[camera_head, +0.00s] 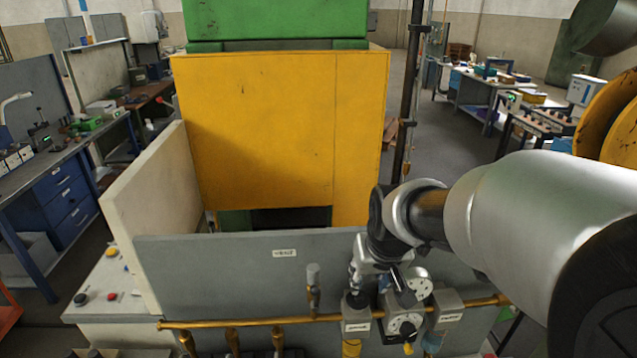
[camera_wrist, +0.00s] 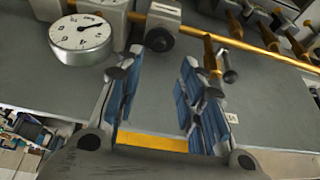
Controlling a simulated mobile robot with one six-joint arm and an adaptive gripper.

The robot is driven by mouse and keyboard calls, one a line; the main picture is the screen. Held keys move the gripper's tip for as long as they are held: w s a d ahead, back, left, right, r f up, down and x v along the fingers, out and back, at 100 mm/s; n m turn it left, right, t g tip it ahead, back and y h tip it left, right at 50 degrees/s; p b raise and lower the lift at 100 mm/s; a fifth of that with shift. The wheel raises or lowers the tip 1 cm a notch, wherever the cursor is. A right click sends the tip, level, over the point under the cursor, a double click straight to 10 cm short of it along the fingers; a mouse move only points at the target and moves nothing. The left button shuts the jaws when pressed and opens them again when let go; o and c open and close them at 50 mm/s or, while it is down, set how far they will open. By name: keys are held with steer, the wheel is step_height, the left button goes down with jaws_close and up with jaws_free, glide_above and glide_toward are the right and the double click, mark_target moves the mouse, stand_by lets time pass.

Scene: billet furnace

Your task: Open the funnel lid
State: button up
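I cannot pick out a funnel lid with certainty in either view. My gripper (camera_head: 362,278) is at the grey front panel (camera_head: 230,265), above the labelled boxes on the brass pipe. In the wrist view, its two blue-padded fingers (camera_wrist: 160,62) stand apart with nothing between them, so it is open. The grey panel (camera_wrist: 260,105) lies behind the fingers there. A small grey box with a round dark knob (camera_wrist: 160,39) is just beyond the fingertips. The arm and gripper hide part of the panel's right side.
A brass pipe (camera_head: 235,322) with valves runs along the panel's front. A handle (camera_head: 313,278) rises from it. A white-faced gauge (camera_wrist: 80,36) sits left of the fingertips. The yellow furnace housing (camera_head: 275,140) stands behind the panel. Workbenches (camera_head: 65,160) are at left; floor shows at right.

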mark_target(359, 296)
steer(key=x, duration=1.2)
steer(key=shift+w, duration=0.15)
jaws_close()
steer(key=shift+r, duration=0.1)
